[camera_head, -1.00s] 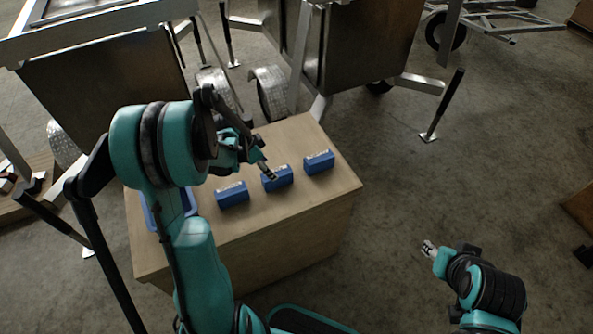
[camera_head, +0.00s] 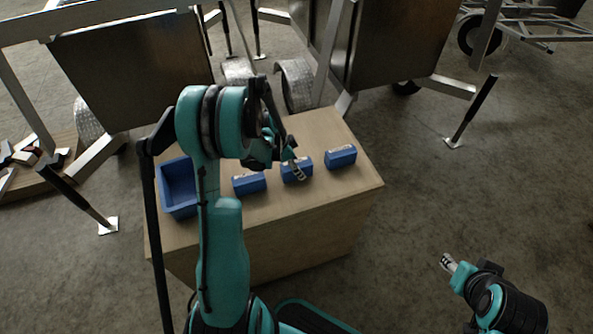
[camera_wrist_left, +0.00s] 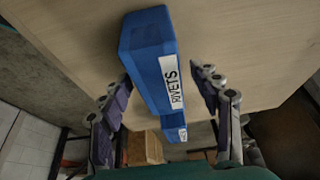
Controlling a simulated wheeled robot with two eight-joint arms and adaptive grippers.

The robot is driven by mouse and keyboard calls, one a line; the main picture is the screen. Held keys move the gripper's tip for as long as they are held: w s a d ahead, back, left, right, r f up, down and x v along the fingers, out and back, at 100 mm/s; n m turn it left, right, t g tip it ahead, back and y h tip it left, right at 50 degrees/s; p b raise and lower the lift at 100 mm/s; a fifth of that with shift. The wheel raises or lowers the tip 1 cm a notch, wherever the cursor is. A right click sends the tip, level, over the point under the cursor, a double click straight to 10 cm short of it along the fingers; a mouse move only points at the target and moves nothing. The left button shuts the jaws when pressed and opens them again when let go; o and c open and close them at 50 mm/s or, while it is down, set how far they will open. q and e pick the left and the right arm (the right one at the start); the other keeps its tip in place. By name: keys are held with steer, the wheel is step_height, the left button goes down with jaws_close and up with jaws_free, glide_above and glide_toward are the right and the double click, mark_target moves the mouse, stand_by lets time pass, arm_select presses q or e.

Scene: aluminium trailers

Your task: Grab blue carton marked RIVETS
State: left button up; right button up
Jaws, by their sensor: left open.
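The blue carton marked RIVETS (camera_wrist_left: 158,70) is close up in the left wrist view, its white label facing the camera. My open left gripper (camera_wrist_left: 162,78) has one finger on each side of it, with gaps showing and no grip. In the head view my left gripper (camera_head: 299,174) is over the middle blue carton (camera_head: 309,169) of a row of three, partly covering it. The labels are too small to read there. My right gripper (camera_head: 448,262) is off to the right, over the floor, away from the cartons; its fingers are too small to judge.
Another blue carton (camera_head: 249,184) stands left of the middle one, and one (camera_head: 341,157) to the right. A blue bin (camera_head: 179,211) is at the left of the wooden table (camera_head: 330,195). Trailers stand behind it. Floor to the right is open.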

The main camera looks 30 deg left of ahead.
arm_select(q)
steer(key=shift+f+b, duration=0.25)
steer(key=shift+b, duration=0.1)
stand_by(0.3)
steer(key=c, duration=1.4)
